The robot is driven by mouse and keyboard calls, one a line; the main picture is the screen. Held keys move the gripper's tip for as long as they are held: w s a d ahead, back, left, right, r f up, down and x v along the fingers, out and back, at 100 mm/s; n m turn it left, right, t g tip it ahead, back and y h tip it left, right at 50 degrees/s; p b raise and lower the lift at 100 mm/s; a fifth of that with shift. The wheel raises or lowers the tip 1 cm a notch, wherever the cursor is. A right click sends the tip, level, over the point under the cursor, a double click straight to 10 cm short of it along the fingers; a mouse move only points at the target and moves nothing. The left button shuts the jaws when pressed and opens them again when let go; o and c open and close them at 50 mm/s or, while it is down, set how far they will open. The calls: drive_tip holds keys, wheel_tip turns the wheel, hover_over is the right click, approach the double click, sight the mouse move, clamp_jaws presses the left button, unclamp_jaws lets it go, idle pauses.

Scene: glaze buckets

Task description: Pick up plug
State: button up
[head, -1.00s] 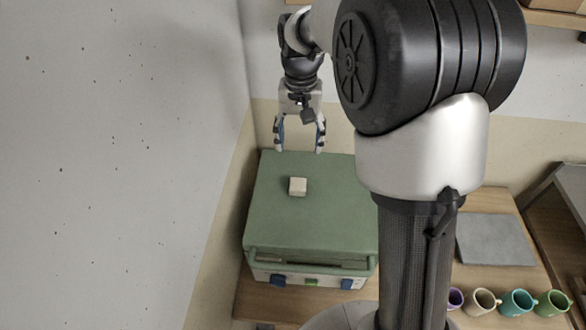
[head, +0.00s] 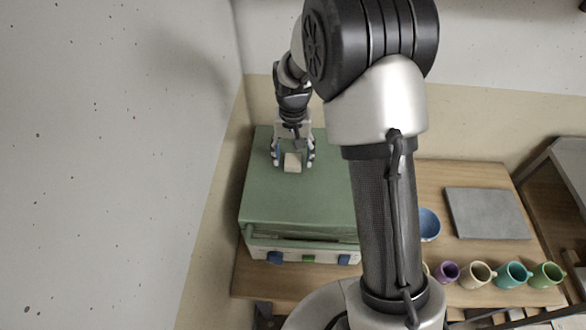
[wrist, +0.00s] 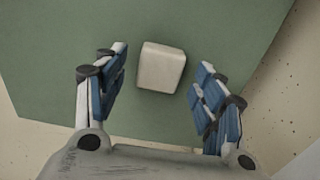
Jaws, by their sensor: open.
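The plug appears to be the small cream block (head: 292,162) on top of the green box (head: 285,205). In the wrist view the block (wrist: 161,67) has rounded edges and lies between and slightly beyond my open fingers, with a gap on each side. My gripper (head: 292,163) is open above the box top, its fingers on either side of the block in the head view. In the wrist view my gripper (wrist: 160,90) shows blue finger pads and holds nothing. I cannot tell the exact height of the fingertips above the box top.
The green box has blue and green knobs on its front and stands on a wooden table (head: 440,180) near the left wall. To the right are a blue bowl (head: 429,224), a grey slab (head: 487,213) and several mugs, including a teal one (head: 511,274).

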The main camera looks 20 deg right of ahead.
drive_tip(key=shift+f, duration=0.55)
drive_tip(key=c, duration=1.5)
